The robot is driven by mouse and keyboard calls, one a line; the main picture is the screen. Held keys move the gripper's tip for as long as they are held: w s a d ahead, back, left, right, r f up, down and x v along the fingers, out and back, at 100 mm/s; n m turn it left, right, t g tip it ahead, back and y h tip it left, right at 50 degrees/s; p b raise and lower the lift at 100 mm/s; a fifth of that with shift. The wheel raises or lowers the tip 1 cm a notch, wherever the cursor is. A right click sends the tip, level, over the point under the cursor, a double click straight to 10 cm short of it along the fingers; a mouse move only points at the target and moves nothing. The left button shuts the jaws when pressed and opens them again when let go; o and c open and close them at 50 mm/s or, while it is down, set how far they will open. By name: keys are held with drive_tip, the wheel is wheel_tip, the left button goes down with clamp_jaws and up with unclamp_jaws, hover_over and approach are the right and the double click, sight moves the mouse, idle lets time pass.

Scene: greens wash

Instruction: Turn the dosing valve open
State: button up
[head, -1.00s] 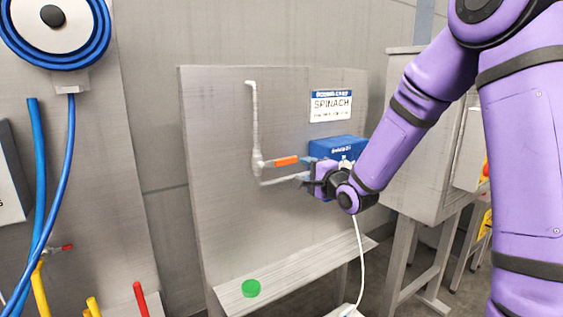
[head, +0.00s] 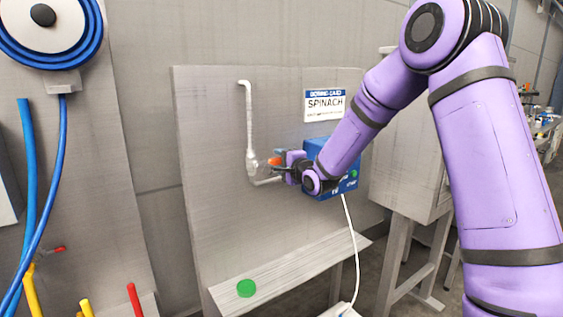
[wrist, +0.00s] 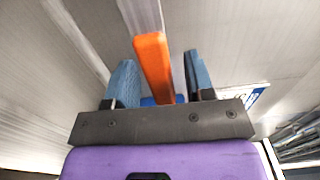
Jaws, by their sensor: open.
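The dosing valve has an orange lever handle (wrist: 153,68), which also shows partly in the head view (head: 275,161), on a pale pipe (head: 250,125) fixed to the grey panel. My gripper (wrist: 160,80) is open, with one blue-grey finger on each side of the lever. In the wrist view there is a visible gap between the lever and both fingers. In the head view my gripper (head: 268,170) covers part of the lever and the pipe's lower bend.
A blue box (head: 345,182) is on the panel behind my wrist, below a SPINACH sign (head: 332,104). A green cap (head: 246,288) lies on the shelf (head: 290,266) below. A white hose (head: 352,250) hangs down. A blue hose reel (head: 48,28) is at left.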

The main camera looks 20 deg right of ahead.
clamp_jaws()
